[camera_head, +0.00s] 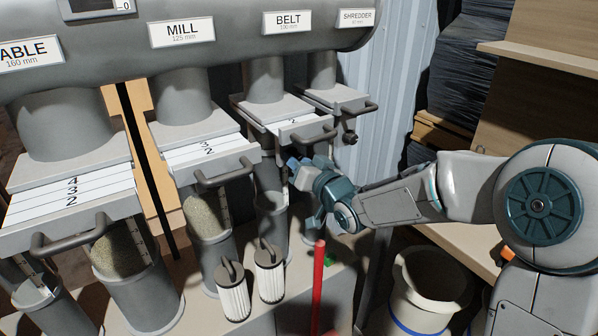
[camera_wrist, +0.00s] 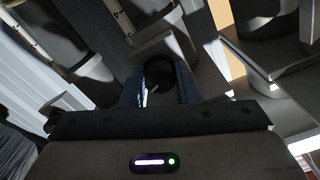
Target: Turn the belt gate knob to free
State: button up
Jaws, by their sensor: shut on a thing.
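The BELT label (camera_head: 288,22) marks a pipe with a pale slide gate (camera_head: 300,130) below it. The gate has a dark bar handle (camera_head: 313,137) at its front. My gripper (camera_head: 298,172) is just below this gate, reaching in from the right. In the wrist view my gripper (camera_wrist: 160,88) is shut on a round black belt gate knob (camera_wrist: 158,72), with one finger on each side. A small pale mark shows on the knob. In the head view the knob is hidden by my gripper. I cannot read a free or locked marking.
The shredder gate's black knob (camera_head: 349,138) is close on the right. The mill gate handle (camera_head: 228,176) juts out on the left. Two white filter cartridges (camera_head: 269,278) and a red post (camera_head: 318,285) stand below. A white bucket (camera_head: 425,285) is under my arm.

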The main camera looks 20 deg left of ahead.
jog(key=shift+r+n+b, duration=0.1)
jog(key=shift+n+b, duration=5.95)
jog(key=shift+n, duration=0.75)
jog(key=shift+r, duration=0.1)
jog(key=o, duration=1)
jog(key=shift+a, duration=0.15)
